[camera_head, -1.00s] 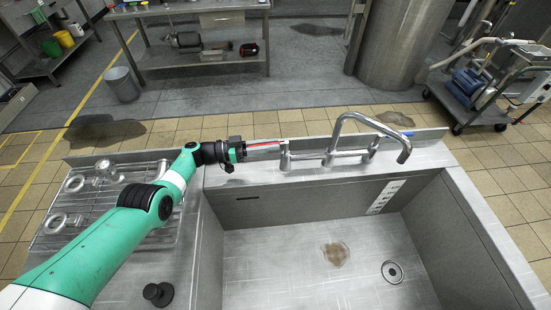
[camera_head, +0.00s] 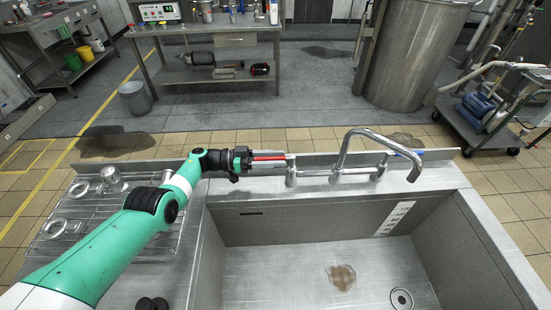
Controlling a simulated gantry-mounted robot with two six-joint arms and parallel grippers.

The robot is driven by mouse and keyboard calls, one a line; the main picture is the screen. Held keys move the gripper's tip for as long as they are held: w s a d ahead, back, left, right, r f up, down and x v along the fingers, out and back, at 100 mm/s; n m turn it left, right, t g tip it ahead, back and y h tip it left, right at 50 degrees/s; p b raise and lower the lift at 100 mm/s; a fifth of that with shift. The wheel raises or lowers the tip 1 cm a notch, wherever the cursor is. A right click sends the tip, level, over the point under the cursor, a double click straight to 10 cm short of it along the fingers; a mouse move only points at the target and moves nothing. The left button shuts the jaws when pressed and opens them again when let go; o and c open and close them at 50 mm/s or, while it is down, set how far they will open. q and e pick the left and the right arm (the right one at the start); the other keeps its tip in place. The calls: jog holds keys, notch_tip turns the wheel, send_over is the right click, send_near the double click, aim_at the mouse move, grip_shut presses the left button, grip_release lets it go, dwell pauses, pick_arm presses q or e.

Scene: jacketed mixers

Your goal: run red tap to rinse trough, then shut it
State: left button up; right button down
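The red tap handle (camera_head: 269,156) is at the left end of the steel tap (camera_head: 340,172) on the trough's back ledge. My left gripper (camera_head: 268,162) is at the handle, its fingers alongside it. I cannot tell whether they are closed on it. The curved spout (camera_head: 378,137) hangs over the trough (camera_head: 280,262). No water shows under it. A brown stain (camera_head: 341,276) lies on the trough floor, left of the round drain (camera_head: 401,298). My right gripper is not in view.
A wire rack (camera_head: 100,225) with metal fittings lies left of the trough, under my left arm. A bench, a steel tank (camera_head: 410,55) and a wheeled cart (camera_head: 490,118) stand behind on the floor.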

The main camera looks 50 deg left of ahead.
pick_arm(q)
jog(key=p+v, duration=0.1)
jog(key=v, duration=0.6)
jog(key=shift+s, duration=0.15)
jog(key=shift+a, duration=0.15)
